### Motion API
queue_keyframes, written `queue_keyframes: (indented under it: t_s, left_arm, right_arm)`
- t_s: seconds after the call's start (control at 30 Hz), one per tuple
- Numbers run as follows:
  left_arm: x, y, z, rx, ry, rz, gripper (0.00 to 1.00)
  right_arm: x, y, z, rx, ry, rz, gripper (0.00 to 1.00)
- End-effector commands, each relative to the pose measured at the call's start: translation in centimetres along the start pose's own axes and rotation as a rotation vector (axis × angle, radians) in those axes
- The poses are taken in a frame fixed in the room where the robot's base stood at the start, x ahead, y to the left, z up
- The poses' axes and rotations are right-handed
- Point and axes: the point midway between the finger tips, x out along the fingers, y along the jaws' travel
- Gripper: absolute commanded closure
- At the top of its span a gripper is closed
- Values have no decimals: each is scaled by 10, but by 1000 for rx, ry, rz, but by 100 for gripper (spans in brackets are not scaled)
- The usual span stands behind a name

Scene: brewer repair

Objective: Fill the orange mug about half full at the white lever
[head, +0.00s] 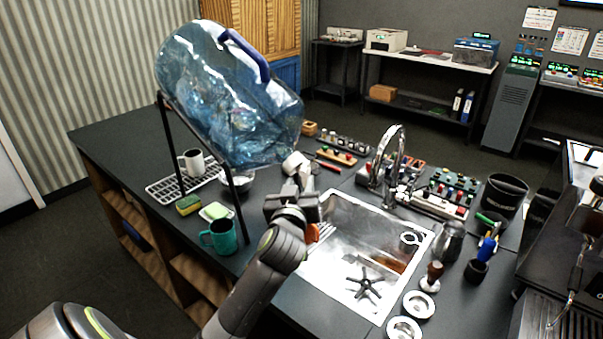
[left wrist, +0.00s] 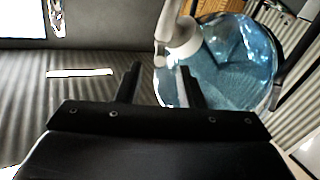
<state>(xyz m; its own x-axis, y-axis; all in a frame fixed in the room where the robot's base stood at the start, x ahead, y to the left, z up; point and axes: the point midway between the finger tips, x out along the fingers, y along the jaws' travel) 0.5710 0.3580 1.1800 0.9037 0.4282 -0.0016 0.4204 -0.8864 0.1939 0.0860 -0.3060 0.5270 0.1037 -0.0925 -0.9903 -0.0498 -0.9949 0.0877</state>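The big blue water bottle (head: 225,95) lies tilted on a dark stand, neck down to the right. A white tap part (head: 297,163) shows at its neck; it also shows in the left wrist view (left wrist: 178,42), and I cannot make out the lever clearly. My left gripper (head: 300,180) is just below this part; in the left wrist view its fingers (left wrist: 160,75) are apart with nothing between them. A small orange patch (head: 313,233) shows beside my left wrist at the sink edge, perhaps the orange mug, mostly hidden. My right gripper is not in view.
A teal mug (head: 221,237) stands near the counter's front edge, by sponges (head: 188,205). A white mug (head: 195,162) stands on a drying rack (head: 165,192). The steel sink (head: 335,285) with its faucet (head: 390,150) lies right of my arm. Small containers crowd the right side.

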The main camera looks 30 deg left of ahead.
Motion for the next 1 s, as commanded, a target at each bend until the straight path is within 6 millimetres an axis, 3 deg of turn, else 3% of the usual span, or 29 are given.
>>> queue_keyframes:
  t_s: [0.23,0.67,0.9,1.0]
  left_arm:
    - [28,0,-1,1,0,0,66]
    - [35,0,0,-1,0,1,66]
    - [35,0,0,-1,0,1,97]
    - [35,0,0,-1,0,1,100]
  right_arm:
    - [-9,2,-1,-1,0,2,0]
    - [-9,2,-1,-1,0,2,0]
    - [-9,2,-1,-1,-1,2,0]
    - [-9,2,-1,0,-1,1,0]
